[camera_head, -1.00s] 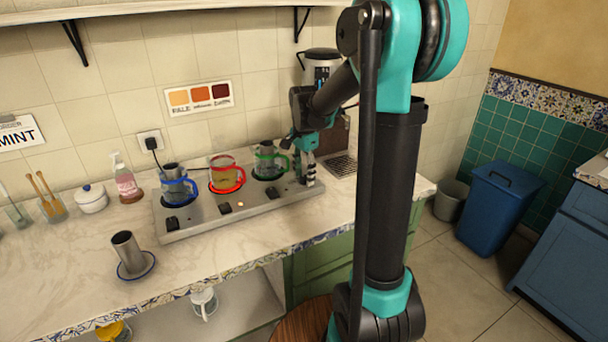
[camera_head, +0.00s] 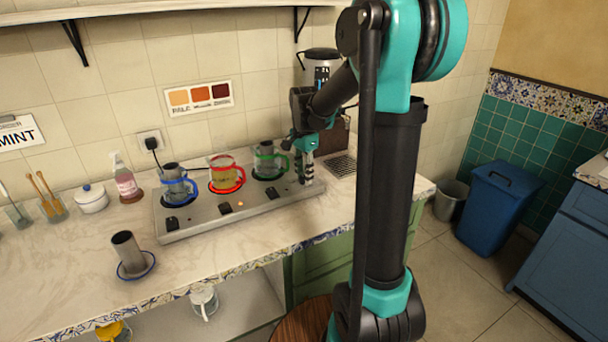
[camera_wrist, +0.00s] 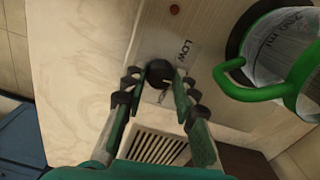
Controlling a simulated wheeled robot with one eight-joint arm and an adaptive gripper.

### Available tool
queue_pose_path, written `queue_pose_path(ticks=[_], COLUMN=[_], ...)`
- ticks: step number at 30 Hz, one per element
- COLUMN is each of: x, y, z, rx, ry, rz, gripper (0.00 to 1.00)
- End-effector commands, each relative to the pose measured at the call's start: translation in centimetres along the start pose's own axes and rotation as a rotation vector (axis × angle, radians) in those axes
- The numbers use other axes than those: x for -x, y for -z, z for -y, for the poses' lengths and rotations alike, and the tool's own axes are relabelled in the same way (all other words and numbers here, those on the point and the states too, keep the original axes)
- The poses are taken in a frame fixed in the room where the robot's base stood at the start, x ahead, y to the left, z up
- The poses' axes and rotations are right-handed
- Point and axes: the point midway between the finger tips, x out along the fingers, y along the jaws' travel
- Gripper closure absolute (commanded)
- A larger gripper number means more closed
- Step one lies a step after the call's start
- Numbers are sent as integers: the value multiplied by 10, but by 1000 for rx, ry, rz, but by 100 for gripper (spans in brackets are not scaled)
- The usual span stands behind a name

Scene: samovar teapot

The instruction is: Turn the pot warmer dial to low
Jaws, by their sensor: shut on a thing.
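The pot warmer (camera_head: 190,230) is a long grey metal plate on the counter, with several black knobs. My gripper (camera_head: 307,178) points down at its right end. In the wrist view the round black dial (camera_wrist: 159,73) sits between the fingertips of my gripper (camera_wrist: 160,84), which is shut on it. A label reading LOW (camera_wrist: 184,50) is printed beside the dial. The fingers hide part of the dial's sides, and I cannot tell where its pointer stands. In the head view my gripper hides this dial.
Blue-, red- and green-handled glass pots (camera_head: 176,187) (camera_head: 226,175) (camera_head: 268,163) stand on the warmer; the green one (camera_wrist: 290,75) is close to my gripper. A metal cup (camera_head: 128,252) stands on a saucer in front. A drain grille (camera_head: 341,165) lies to the right.

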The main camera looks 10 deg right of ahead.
Motion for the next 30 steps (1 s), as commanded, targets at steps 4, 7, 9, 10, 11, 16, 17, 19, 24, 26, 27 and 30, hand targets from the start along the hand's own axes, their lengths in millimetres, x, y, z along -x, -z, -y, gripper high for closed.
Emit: queue_pose_path(ticks=[4,7,9,10,11,16,17,19,24,26,27,30], x=[0,0,0,0,0,0,0,0,0,0,0,0], y=[0,0,0,0,0,0,0,0,0,0,0,0], z=[0,0,0,0,0,0,0,0,0,0,0,0], rx=[66,134,192,218,245,406,435,502,658,709,742,817], ry=[0,0,0,0,0,0,0,0,0,0,0,0], rz=[0,0,0,0,0,0,0,0,0,0,0,0], gripper=[100,100,100,100,100,100,100,100,100,100,100,100])
